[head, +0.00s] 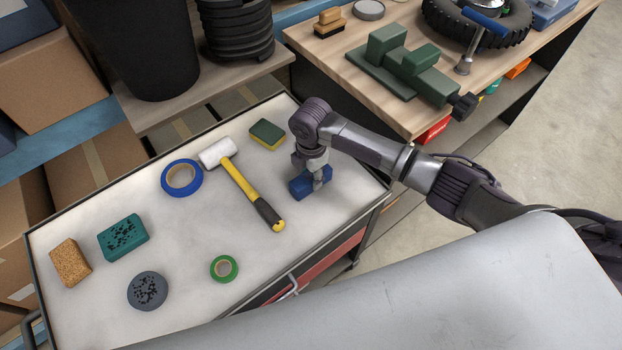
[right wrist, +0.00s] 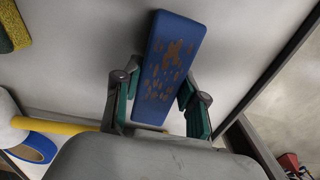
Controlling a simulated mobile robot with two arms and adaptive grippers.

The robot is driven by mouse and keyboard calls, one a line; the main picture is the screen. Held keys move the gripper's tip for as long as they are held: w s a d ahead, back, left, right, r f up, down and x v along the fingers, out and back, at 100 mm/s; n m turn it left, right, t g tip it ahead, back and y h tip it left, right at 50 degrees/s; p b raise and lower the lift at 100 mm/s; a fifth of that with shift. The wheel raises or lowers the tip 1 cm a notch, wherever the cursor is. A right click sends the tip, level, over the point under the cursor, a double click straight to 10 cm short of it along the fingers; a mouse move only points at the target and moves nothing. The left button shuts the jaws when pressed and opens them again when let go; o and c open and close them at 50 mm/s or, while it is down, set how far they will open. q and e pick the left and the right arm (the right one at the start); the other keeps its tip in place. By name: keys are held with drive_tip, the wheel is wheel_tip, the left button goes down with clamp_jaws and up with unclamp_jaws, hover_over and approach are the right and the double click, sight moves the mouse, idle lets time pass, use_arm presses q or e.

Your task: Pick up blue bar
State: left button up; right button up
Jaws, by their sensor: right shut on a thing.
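The blue bar (head: 301,187) is at the right end of the light-topped cart, below my right gripper (head: 318,176). In the right wrist view the blue bar (right wrist: 172,62) is a long block with brown worn patches on its face. The fingers of my right gripper (right wrist: 163,98) are on both sides of it, shut on it. Whether the bar touches the cart top or is just above it, I cannot tell. My left gripper is not in view.
On the cart top (head: 200,240) lie a yellow-handled mallet (head: 244,187), a blue tape roll (head: 181,178), a green tape roll (head: 224,268), a green-yellow sponge (head: 267,134), a teal block (head: 123,237), a grey round (head: 147,290) and a cork block (head: 70,262). A wooden bench (head: 345,90) stands behind.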

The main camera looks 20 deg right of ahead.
clamp_jaws()
drive_tip(key=shift+r, duration=0.1)
drive_tip(key=shift+w, duration=0.1)
drive_tip(key=shift+r, duration=0.55)
wheel_tip(320, 180, up, 3)
drive_tip(key=s+d+r, duration=0.2)
drive_tip(key=s+r, duration=0.4)
drive_tip(key=s, duration=0.5)
drive_tip(key=shift+s+r, duration=0.3)
drive_tip(key=shift+r, duration=0.1)
